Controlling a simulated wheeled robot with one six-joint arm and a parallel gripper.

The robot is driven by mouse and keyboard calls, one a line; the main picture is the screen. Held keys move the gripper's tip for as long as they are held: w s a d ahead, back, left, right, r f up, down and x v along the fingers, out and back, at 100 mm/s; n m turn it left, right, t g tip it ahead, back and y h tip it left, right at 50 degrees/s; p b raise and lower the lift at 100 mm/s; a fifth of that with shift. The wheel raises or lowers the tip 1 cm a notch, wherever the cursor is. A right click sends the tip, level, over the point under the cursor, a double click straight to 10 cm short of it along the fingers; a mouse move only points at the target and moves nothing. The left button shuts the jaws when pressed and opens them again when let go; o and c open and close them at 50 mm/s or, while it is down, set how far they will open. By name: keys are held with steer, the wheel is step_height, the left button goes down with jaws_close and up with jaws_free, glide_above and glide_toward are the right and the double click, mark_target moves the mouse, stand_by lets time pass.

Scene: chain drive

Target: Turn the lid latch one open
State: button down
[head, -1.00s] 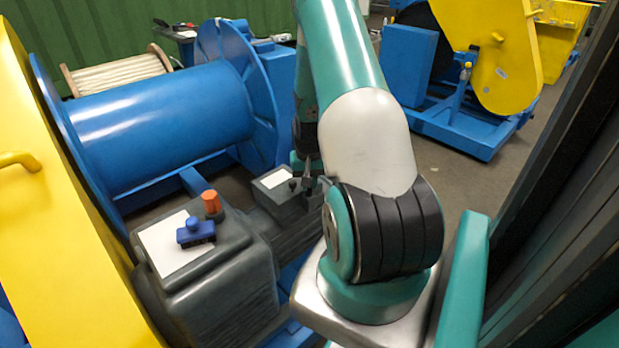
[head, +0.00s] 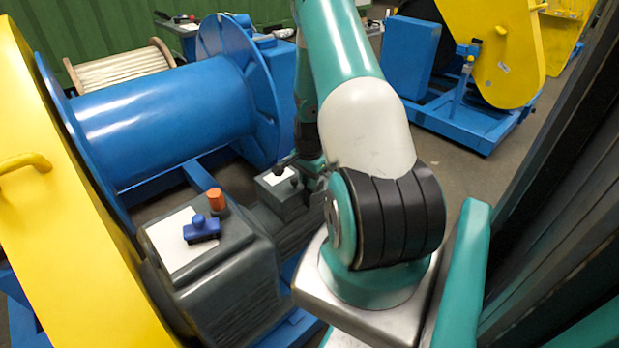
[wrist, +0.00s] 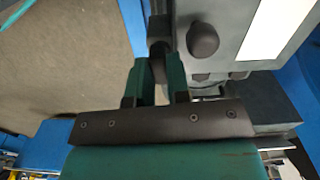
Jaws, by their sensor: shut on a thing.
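In the wrist view my gripper (wrist: 159,64) has its two teal fingers close together, shut on a dark latch part (wrist: 158,26) at the left edge of a grey box (wrist: 225,55). I take this part to be lid latch one, though its shape is mostly hidden between the fingers. A rounded black knob (wrist: 203,40) stands on the box just right of the fingers, apart from them. In the head view the small grey box (head: 290,203) with a white label shows left of my arm; the fingers and latch are hard to make out there.
A larger grey housing (head: 228,262) with an orange knob (head: 216,198) and a blue handle (head: 202,229) stands nearer, to the left. A blue drum (head: 165,115) lies behind, and a yellow guard (head: 60,200) is at far left. Bare floor (wrist: 65,75) shows left of the gripper.

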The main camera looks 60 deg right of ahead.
steer(key=shift+m, duration=0.7)
steer(key=shift+d, duration=0.1)
steer(key=c, duration=1.1)
jaws_free()
